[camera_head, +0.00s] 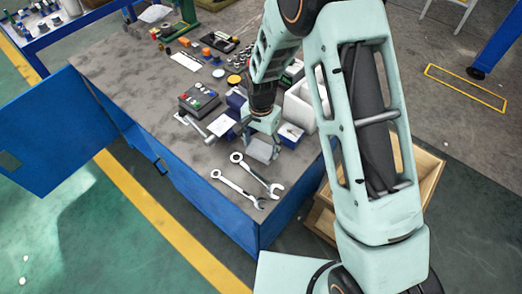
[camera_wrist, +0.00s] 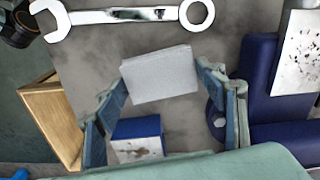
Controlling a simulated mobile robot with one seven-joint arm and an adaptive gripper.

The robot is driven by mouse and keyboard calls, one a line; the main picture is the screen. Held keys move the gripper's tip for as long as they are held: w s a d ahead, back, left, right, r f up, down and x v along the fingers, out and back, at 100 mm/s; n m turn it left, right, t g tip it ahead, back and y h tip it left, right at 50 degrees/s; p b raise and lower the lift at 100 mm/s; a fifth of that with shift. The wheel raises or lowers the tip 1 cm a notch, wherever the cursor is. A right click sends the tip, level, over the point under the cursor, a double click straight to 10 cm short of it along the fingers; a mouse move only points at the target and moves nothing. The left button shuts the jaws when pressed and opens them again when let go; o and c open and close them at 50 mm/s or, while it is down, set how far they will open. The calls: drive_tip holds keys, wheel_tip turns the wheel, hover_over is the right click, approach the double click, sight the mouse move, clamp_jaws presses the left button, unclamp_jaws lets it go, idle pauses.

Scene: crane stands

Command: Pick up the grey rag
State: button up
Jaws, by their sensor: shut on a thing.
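The grey rag (camera_wrist: 160,75) is a light grey, flat folded block between the two fingers of my gripper (camera_wrist: 163,79) in the wrist view. Both fingertips are at its sides and my gripper is shut on it. In the head view the rag (camera_head: 262,151) shows just below my gripper (camera_head: 263,135), near the table's front corner. I cannot tell whether it touches the table top.
Two wrenches (camera_head: 240,187) lie in front of the rag on the table (camera_head: 150,92). A blue block with a stained white face (camera_wrist: 137,138) is close by. White bins (camera_head: 299,107) and a black box with coloured buttons (camera_head: 199,99) stand around. A wooden crate (camera_head: 425,170) is beside the table.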

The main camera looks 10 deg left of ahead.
drive_tip(key=shift+r, duration=0.1)
drive_tip(key=shift+c, duration=0.5)
drive_tip(key=shift+r, duration=0.6)
drive_tip(key=s+d+r, duration=0.3)
drive_tip(key=d+r, duration=0.8)
drive_tip(key=d, duration=0.2)
drive_tip(key=shift+s+d+r, duration=0.25)
drive_tip(key=shift+s+r, duration=0.1)
drive_tip(key=shift+s, duration=0.05)
